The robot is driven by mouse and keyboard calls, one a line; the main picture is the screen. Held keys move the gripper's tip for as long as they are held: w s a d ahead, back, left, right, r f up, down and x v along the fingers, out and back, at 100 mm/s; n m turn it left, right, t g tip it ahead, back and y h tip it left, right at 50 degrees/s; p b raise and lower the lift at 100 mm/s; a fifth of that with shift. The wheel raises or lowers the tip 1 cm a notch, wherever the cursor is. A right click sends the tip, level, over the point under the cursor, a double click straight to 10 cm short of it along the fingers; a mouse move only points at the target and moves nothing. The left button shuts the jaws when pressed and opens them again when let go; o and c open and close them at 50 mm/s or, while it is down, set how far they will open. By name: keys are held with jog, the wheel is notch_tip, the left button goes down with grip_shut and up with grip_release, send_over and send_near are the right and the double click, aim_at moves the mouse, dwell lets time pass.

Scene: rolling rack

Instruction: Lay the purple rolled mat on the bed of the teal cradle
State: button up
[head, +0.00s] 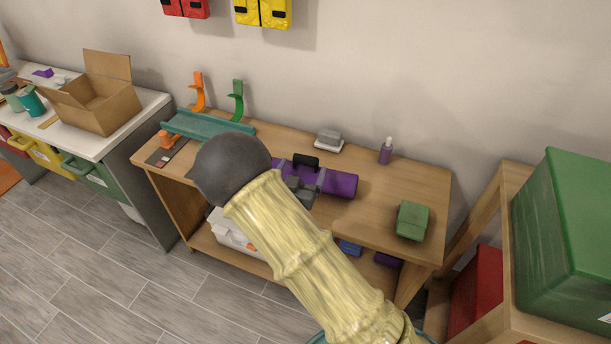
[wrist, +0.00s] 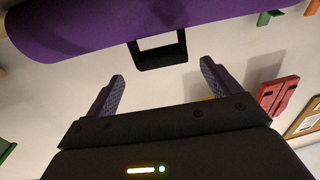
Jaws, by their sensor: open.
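The purple rolled mat (head: 341,185) lies on the wooden bench, partly hidden behind my arm. Its black handle (head: 306,161) stands up on top. The mat also fills the top of the wrist view (wrist: 90,28), with the handle (wrist: 158,65) as a square loop. The teal cradle (head: 208,125) stands empty at the bench's back left.
Orange and green hooks (head: 237,100) rise behind the cradle. A grey block (head: 328,141), a purple bottle (head: 385,151) and a green case (head: 412,221) stand on the bench to the right. A large green box (head: 565,240) is at far right. A cardboard box (head: 100,105) stands left.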

aim_at(305, 161)
jog(key=x, duration=0.5)
jog(key=shift+w+a+f, duration=0.1)
jog(key=shift+w, duration=0.05)
jog(key=c, duration=1.4)
notch_tip(305, 161, up, 10)
jog(key=shift+r+p, duration=0.1)
jog(key=shift+p, duration=0.5)
